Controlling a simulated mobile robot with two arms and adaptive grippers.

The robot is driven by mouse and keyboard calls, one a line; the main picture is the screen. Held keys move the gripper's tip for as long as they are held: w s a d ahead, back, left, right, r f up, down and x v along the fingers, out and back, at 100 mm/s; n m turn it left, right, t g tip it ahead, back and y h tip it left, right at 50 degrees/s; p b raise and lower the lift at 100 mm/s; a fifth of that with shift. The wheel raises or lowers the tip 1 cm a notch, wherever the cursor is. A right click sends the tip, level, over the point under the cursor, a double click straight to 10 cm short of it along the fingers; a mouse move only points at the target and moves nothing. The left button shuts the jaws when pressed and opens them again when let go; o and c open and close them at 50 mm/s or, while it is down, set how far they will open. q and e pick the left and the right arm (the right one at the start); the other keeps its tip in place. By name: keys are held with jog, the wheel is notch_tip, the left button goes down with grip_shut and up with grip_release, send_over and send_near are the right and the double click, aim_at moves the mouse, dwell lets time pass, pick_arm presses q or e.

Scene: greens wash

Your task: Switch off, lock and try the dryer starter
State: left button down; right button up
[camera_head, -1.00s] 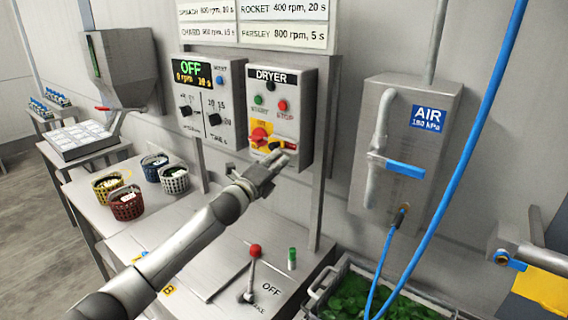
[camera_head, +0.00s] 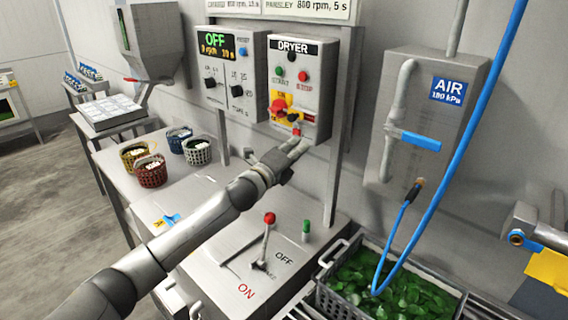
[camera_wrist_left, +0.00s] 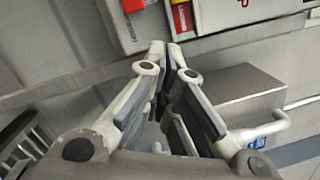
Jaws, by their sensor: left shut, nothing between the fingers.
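The dryer starter (camera_head: 297,92) is a grey box on the wall labelled DRYER, with a green and a red button. On its lower part a red rotary handle (camera_head: 277,106) sits on a yellow plate, and a small red item (camera_head: 308,117) shows beside it. In the left wrist view, part of the starter (camera_wrist_left: 220,10) shows at the top. My right gripper is not in view.
A control panel (camera_head: 227,73) reading OFF stands left of the starter. A grey air box (camera_head: 420,115) with a blue lever is at the right. Below are a red-knobbed lever (camera_head: 268,235) and a crate of greens (camera_head: 395,292). Baskets (camera_head: 152,172) stand on the left table.

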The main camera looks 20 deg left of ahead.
pick_arm(q)
jog(key=b+v, duration=0.2)
jog(key=v, duration=0.5)
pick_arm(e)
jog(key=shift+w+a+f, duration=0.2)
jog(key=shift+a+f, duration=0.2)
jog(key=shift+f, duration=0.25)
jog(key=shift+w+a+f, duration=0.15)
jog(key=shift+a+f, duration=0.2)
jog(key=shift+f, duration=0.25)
pick_arm(q)
jog(key=shift+d+r, duration=0.15)
jog(key=shift+d, duration=0.1)
